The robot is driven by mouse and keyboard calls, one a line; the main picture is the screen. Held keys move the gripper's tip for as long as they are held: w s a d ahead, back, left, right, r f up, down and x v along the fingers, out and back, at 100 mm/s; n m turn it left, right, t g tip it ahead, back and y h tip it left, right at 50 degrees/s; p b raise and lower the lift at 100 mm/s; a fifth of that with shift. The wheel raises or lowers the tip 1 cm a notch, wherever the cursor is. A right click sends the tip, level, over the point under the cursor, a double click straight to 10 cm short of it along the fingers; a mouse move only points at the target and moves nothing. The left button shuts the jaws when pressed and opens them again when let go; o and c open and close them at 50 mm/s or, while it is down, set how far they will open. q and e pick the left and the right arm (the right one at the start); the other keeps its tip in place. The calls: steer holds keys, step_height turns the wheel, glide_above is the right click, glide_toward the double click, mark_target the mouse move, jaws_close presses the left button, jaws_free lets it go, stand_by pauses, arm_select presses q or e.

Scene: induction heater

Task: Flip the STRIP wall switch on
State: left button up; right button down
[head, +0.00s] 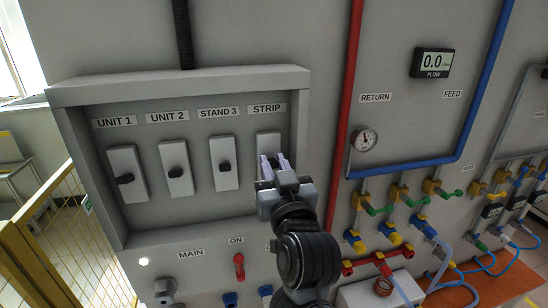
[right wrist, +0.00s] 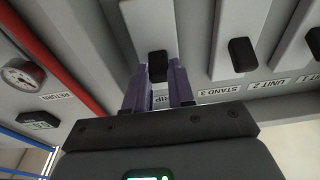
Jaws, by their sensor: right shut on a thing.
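The STRIP switch (head: 268,142) is a pale plate at the right end of the recessed wall panel, under the STRIP label (head: 267,109). My right gripper (head: 274,162) is in front of it and hides its lower part and lever in the head view. In the right wrist view the STRIP switch plate (right wrist: 150,22) is at the top, with its black lever (right wrist: 157,64) between the two purple fingers of my right gripper (right wrist: 158,76). The fingers are shut on the lever. The lever's exact tilt cannot be told. My left gripper is not in view.
UNIT 1 (head: 127,160), UNIT 2 (head: 176,157) and STAND 3 (head: 223,150) switches stand to the left. The panel's raised frame (head: 180,83) surrounds them. A red pipe (head: 346,100) and a gauge (head: 365,139) are to the right. A yellow fence (head: 75,240) is at lower left.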

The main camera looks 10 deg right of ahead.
steer(key=shift+r, duration=0.15)
steer(key=c, duration=1)
jaws_free()
steer(key=shift+o, duration=0.2)
steer(key=s+d+f, duration=0.1)
steer(key=s+f, duration=0.1)
steer(key=s, duration=0.8)
steer(key=shift+s+d+b, duration=0.15)
steer(key=shift+s+b, duration=0.15)
